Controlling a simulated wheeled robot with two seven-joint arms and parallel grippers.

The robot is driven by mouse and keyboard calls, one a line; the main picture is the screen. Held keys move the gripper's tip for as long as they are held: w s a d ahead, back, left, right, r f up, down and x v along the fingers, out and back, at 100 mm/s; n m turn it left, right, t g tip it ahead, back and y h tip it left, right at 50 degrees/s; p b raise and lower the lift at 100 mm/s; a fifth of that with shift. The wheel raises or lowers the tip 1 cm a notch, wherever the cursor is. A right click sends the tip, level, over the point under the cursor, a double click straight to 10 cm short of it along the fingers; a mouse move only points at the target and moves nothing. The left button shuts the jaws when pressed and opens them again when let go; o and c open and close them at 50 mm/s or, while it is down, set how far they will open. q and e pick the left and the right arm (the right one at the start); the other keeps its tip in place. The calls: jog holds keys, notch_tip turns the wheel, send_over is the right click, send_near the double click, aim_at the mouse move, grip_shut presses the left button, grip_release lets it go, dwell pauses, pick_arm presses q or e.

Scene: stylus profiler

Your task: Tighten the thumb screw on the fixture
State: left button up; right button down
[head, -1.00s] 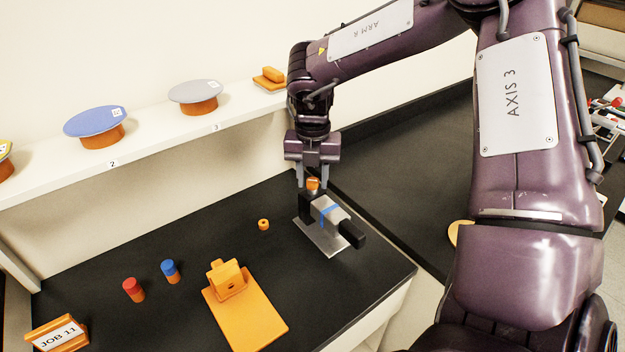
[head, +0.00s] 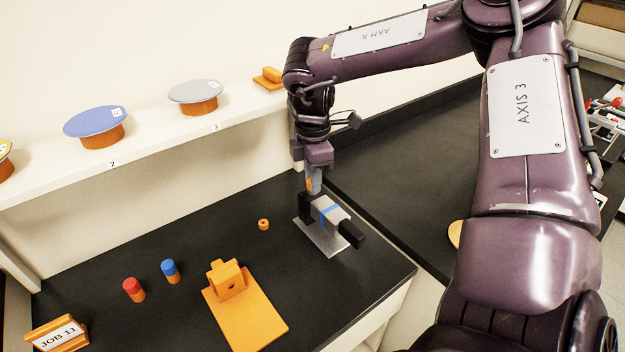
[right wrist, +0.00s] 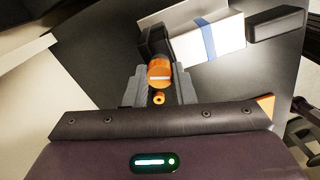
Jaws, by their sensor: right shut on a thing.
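The fixture (head: 329,211) is a grey block with a blue band and black ends on a light metal plate, at the right of the black bench. It also shows in the right wrist view (right wrist: 208,43). The thumb screw is an orange knob with a white line (right wrist: 159,74), at the black end of the fixture. My right gripper (right wrist: 158,82) is shut on the knob, one finger on each side. In the head view the right gripper (head: 314,184) points down over that end and mostly hides the knob. My left gripper is not in view.
An orange stand (head: 246,311), a small orange ring (head: 263,224), and red (head: 133,288) and blue (head: 169,270) capped pieces stand on the bench. A "JOB 11" sign (head: 58,334) is at the front left. A shelf (head: 160,137) with discs runs along the wall.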

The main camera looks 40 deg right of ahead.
jog(key=m, duration=1.1)
jog(key=shift+m, duration=0.3)
jog(key=m, duration=0.3)
jog(key=shift+m, duration=0.3)
jog(key=c, duration=1.1)
grip_release()
jog(key=shift+c, duration=0.2)
jog(key=shift+r, duration=0.1)
jog(key=shift+c, duration=0.3)
jog(key=shift+r+p, duration=1.75)
jog(key=shift+r, duration=1.65)
